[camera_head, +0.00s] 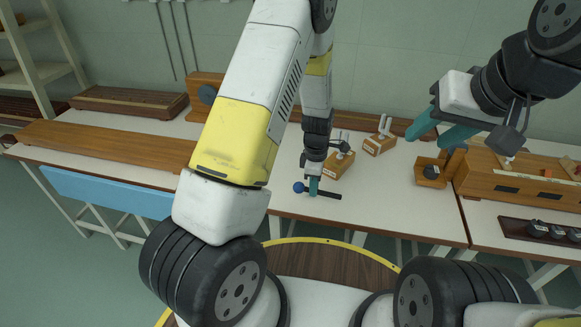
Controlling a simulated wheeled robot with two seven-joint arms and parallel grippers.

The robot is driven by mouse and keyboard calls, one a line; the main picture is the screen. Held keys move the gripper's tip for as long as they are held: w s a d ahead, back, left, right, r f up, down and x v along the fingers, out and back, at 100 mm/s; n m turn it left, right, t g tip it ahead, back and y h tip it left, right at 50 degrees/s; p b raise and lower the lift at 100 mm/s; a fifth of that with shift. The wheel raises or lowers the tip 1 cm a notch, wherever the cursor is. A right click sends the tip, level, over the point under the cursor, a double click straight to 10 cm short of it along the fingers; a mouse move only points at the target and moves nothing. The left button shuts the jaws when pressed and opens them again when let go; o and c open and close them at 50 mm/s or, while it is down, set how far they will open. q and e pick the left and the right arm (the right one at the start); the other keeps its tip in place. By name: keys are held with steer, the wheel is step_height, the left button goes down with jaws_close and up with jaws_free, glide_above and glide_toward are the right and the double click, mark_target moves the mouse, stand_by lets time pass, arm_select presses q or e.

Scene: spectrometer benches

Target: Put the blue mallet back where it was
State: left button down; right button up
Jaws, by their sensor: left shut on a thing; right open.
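The blue mallet (299,188) has a round blue head and a thin dark handle pointing right. It is low over the white bench top near the front edge; I cannot tell whether it touches the surface. My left gripper (314,186) points down and is shut on the mallet's handle just right of the head. The fingers hide a short part of the handle. My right gripper (439,131) is open and empty, raised above the bench at the right, its teal fingers pointing left.
Two small wooden blocks with pale upright parts stand behind the mallet: a near one (338,166) and a far one (380,142). A wooden instrument (490,178) and a dark tray (515,229) are at right. A long wooden case (110,148) lies at left. White bench top is clear right of the mallet.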

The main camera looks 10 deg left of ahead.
arm_select(q)
glide_above(281, 191)
steer(key=shift+f, duration=2.35)
steer(key=shift+f, duration=0.1)
steer(key=c, duration=1.4)
jaws_free()
steer(key=shift+c, duration=0.2)
steer(key=shift+w, duration=0.1)
